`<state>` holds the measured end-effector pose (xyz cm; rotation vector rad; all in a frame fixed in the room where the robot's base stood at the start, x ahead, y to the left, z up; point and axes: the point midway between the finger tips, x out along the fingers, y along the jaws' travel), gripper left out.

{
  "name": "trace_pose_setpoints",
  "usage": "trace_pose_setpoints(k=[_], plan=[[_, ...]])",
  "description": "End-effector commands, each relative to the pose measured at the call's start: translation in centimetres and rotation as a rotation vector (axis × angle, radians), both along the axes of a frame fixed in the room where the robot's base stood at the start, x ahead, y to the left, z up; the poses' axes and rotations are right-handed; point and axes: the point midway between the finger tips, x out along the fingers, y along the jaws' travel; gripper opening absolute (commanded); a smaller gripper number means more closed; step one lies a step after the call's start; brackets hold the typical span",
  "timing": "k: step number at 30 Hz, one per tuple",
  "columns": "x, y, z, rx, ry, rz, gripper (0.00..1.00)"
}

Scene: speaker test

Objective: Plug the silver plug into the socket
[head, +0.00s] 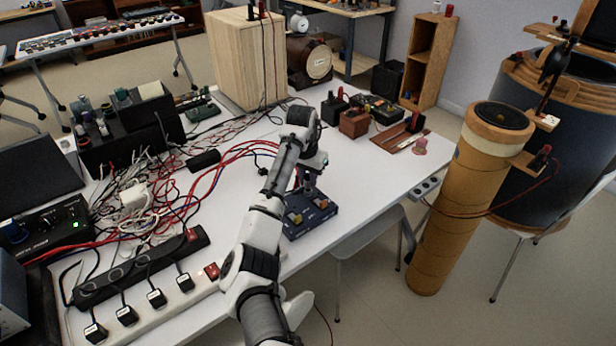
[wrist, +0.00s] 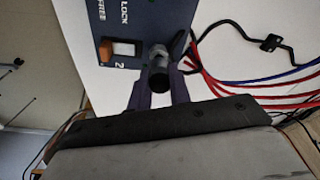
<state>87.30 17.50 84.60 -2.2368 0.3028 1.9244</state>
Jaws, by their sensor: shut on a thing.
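A dark blue panel box (head: 325,212) with coloured switches sits near the table's front edge, below my gripper (head: 307,182) in the head view. In the wrist view the panel (wrist: 140,15) bears the words "LOCK" and "FREE" and a "2" beside an orange and white switch. My gripper (wrist: 160,88) is shut on the silver plug (wrist: 158,54), a short grey cylinder with a black end, over the panel's lower edge. I cannot make out the socket opening or tell whether the plug touches it.
Red and blue cables (wrist: 215,80) run over the white table (head: 350,175) beside the panel. Tangled wires and a black power strip (head: 140,268) fill the left side. Small boxes (head: 354,123) stand at the back right. Bare table lies right of the panel.

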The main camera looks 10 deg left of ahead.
Motion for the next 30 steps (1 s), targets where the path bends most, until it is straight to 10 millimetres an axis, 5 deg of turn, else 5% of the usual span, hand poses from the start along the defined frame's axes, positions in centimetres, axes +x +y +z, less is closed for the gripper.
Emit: trace_pose_setpoints(k=[29, 30], plan=[[0.0, 0.0, -1.9, -0.001, 0.001, 0.0, 0.0], [0.0, 0.0, -1.8, -0.001, 0.001, 0.0, 0.25]])
